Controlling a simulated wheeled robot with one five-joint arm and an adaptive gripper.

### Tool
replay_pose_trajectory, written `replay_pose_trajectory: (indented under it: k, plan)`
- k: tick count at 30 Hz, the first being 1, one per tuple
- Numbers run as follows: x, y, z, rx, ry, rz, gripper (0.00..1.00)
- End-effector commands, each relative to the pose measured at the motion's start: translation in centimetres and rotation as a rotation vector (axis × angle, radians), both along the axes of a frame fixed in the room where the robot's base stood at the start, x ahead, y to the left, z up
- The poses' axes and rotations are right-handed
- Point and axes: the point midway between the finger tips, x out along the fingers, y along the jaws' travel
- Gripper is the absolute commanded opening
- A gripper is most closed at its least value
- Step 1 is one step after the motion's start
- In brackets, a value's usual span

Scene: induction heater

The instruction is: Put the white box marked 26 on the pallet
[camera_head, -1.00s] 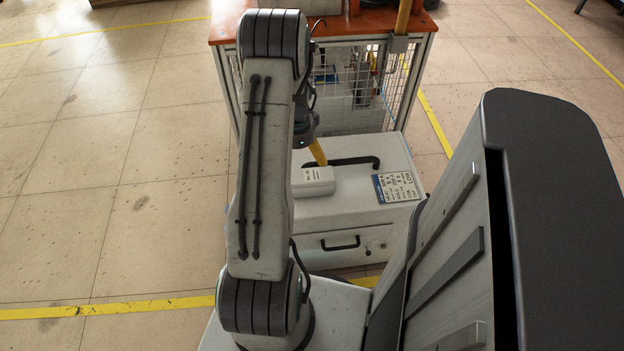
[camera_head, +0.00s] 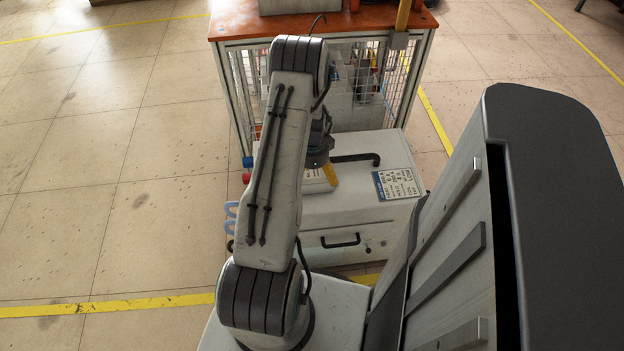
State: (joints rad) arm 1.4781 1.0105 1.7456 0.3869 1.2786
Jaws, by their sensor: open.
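A small white box (camera_head: 314,184) lies on top of the large white cabinet (camera_head: 345,205), partly hidden by my arm and gripper. No number can be read on it. My gripper (camera_head: 329,176) points down right at the box. One yellow finger shows, overlapping the box's right end in the picture; the other is hidden. My gripper is open. Whether the finger touches the box cannot be told. No pallet can be made out.
A black handle (camera_head: 360,158) stands up from the cabinet top, close behind and right of my gripper. A wire-mesh frame table with an orange top (camera_head: 350,22) stands behind. Blue hoses (camera_head: 231,215) are at the cabinet's left. Open floor lies left.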

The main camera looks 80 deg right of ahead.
Motion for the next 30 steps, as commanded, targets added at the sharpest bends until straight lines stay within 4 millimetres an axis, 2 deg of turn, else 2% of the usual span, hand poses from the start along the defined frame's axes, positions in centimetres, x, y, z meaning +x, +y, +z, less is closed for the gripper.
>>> replay_pose_trajectory:
  k: [9,27,30]
  plan:
    - [0.03,-0.05,-0.24,-0.002,0.000,0.001,0.99]
    - [0.04,-0.06,-0.21,-0.002,0.000,0.001,0.45]
    - [0.04,-0.11,-0.16,-0.004,-0.001,0.001,0.44]
